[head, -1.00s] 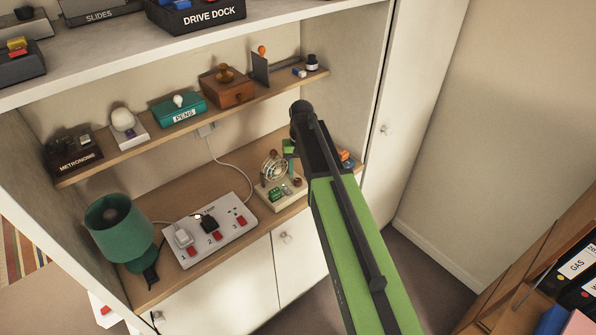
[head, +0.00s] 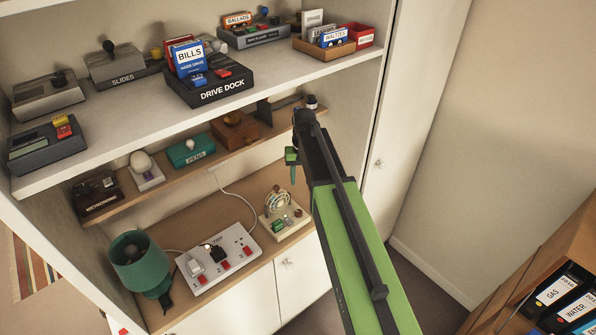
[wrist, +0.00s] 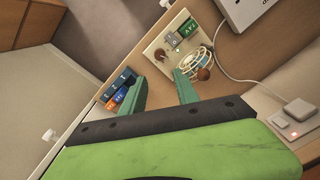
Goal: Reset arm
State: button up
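My gripper (head: 292,164) is at the end of my green and black arm, which reaches toward the open shelving unit. In the head view a green finger shows left of the arm's dark tip, in front of the lower shelves. In the wrist view my gripper (wrist: 158,76) has its two green fingers apart, with nothing between them. Below and beyond the fingers is a small board with a wire-cage wheel (wrist: 195,60) on the lower wooden shelf. Blue and orange blocks (wrist: 122,88) lie beyond the left finger.
A power strip (head: 218,258) and green lamp (head: 140,262) stand on the lower shelf. The white shelf (head: 130,132) above holds a drive dock (head: 222,88) and a wooden tray (head: 322,47). A binder shelf (head: 520,285) is at lower right. Bare wall and floor lie between.

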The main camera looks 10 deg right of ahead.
jog(key=s+a+f+b, duration=0.1)
jog(key=s+f+b, duration=0.6)
jog(key=f+b, duration=0.6)
jog(key=s+f+n+b, duration=0.1)
jog(key=s+f+b, duration=0.1)
jog(key=s, duration=0.8)
jog(key=shift+s+f+b, duration=0.15)
jog(key=shift+f+b, duration=0.2)
jog(key=shift+f, duration=0.2)
